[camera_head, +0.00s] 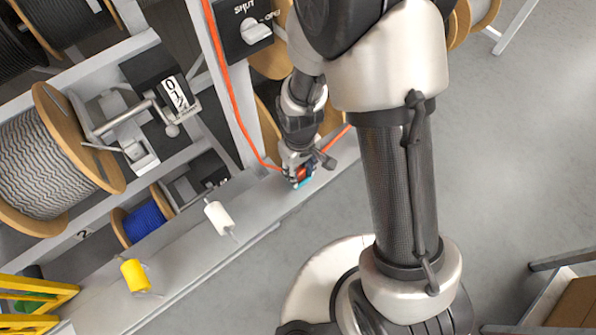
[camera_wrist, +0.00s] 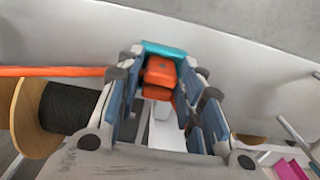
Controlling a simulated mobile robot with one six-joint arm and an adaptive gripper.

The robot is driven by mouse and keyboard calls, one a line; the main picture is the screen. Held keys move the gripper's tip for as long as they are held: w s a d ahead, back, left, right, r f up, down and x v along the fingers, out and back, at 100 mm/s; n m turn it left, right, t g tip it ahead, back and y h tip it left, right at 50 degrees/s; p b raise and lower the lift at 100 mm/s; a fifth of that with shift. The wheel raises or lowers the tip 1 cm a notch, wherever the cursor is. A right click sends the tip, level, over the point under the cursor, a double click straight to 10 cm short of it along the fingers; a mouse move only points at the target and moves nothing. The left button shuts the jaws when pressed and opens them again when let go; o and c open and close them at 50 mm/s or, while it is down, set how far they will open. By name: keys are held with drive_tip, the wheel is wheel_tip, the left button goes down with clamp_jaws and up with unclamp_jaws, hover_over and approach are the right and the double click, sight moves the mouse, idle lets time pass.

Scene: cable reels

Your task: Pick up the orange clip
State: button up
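The orange clip (camera_wrist: 160,72) sits between the two fingers of my gripper (camera_wrist: 164,70) in the wrist view, near their tips. A teal piece (camera_wrist: 163,49) lies just beyond the clip, at the fingertips. The fingers stand apart, one on each side of the clip. I cannot tell whether they press on it or leave small gaps. In the head view my gripper (camera_head: 301,176) is down at the grey rail (camera_head: 262,208), and only a small orange-red patch and a bit of teal show there. The clip's lower part is partly hidden.
An orange cable (camera_head: 238,105) runs down to the rail near my gripper; it also shows in the wrist view (camera_wrist: 50,71). Cable reels (camera_head: 50,165) fill the rack at left.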

drive_tip(key=c, duration=0.7)
wheel_tip(320, 180, up, 20)
drive_tip(key=p, duration=0.7)
drive_tip(key=shift+r, duration=0.15)
wheel_tip(320, 180, up, 5)
drive_tip(key=p, duration=0.4)
hover_over(299, 171)
drive_tip(key=shift+f, duration=0.2)
